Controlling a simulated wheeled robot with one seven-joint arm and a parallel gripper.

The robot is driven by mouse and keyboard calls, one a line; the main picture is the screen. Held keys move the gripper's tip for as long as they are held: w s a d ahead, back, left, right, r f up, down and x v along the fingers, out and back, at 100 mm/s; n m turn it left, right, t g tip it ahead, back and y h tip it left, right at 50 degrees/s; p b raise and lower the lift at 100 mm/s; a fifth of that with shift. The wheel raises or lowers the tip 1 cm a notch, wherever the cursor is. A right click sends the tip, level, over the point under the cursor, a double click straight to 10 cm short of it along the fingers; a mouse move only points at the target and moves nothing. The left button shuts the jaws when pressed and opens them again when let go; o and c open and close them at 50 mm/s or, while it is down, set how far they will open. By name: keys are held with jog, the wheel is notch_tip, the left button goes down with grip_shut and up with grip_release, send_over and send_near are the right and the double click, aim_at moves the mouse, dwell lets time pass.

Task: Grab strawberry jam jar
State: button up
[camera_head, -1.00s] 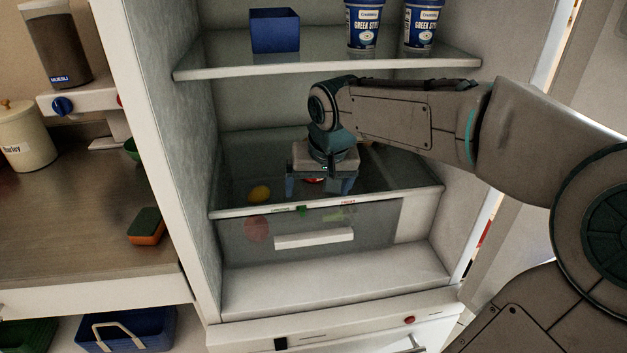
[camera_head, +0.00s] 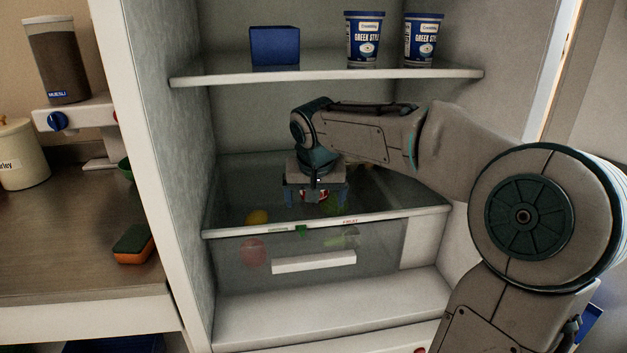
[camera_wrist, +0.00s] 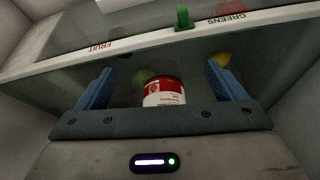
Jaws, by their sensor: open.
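The jam jar (camera_wrist: 164,92) has a red and white label and shows between my fingers in the wrist view; the lettering is too small to read. In the head view it is a small red and white patch (camera_head: 318,196), mostly hidden by my gripper. My gripper (camera_head: 315,200) is open over the glass shelf in the fridge, with one finger on each side of the jar. In the wrist view the gripper (camera_wrist: 160,78) has visible gaps between both blue fingers and the jar.
A clear drawer (camera_head: 378,250) with a white handle and produce sits under the glass shelf. The shelf's white front edge (camera_head: 400,217) reads FRUIT and GREENS. An upper shelf (camera_head: 220,78) holds a blue box (camera_head: 275,46) and two yogurt tubs (camera_head: 364,40). Fridge walls stand on both sides.

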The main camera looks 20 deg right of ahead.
jog(key=shift+w+d+p, duration=0.15)
jog(key=shift+w+d, duration=0.4)
jog(key=shift+w, duration=0.95)
jog(key=shift+w+d+p, duration=0.1)
jog(key=shift+w+d, duration=0.4)
jog(key=shift+w, duration=0.95)
jog(key=shift+w+d+p, duration=0.15)
jog(key=shift+w+d, duration=0.4)
jog(key=shift+w, duration=0.95)
jog(key=shift+w+d+f, duration=0.15)
jog(key=shift+w+f, duration=0.15)
jog(key=shift+f, duration=0.25)
jog(key=c, duration=1.5)
